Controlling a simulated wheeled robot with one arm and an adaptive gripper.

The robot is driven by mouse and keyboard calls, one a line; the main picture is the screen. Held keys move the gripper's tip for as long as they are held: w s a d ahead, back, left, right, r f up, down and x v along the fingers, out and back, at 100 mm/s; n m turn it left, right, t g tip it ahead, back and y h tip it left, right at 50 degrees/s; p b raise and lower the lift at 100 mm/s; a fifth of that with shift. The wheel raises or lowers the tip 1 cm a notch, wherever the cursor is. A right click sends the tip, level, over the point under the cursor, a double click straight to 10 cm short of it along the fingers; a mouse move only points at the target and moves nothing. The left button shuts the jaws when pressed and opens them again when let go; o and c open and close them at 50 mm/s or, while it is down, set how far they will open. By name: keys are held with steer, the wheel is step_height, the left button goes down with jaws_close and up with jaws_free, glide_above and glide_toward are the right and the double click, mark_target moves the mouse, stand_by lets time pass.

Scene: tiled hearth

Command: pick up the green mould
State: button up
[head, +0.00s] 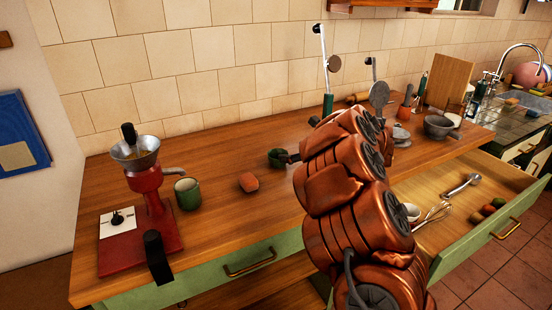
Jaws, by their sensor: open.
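A green mug (187,194) with a pale inside stands upright further left.
A red grinder (147,185) with a metal bowl stands at the left end. An open drawer (465,228) with a whisk and scoop juts out at right. Several utensils and a grey mortar (438,128) crowd the back right.

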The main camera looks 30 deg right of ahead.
mark_target(271, 154)
steer(key=shift+x, duration=0.85)
steer(key=shift+f+p+x, duration=0.15)
steer(key=shift+p+x, duration=0.35)
steer(key=shift+x, duration=0.85)
steer(key=shift+f+p+x, duration=0.15)
steer(key=shift+p+x, duration=0.3)
steer(key=shift+x, duration=0.9)
steer(key=shift+s, duration=0.15)
steer(key=shift+c, duration=0.3)
steer(key=c, duration=1.2)
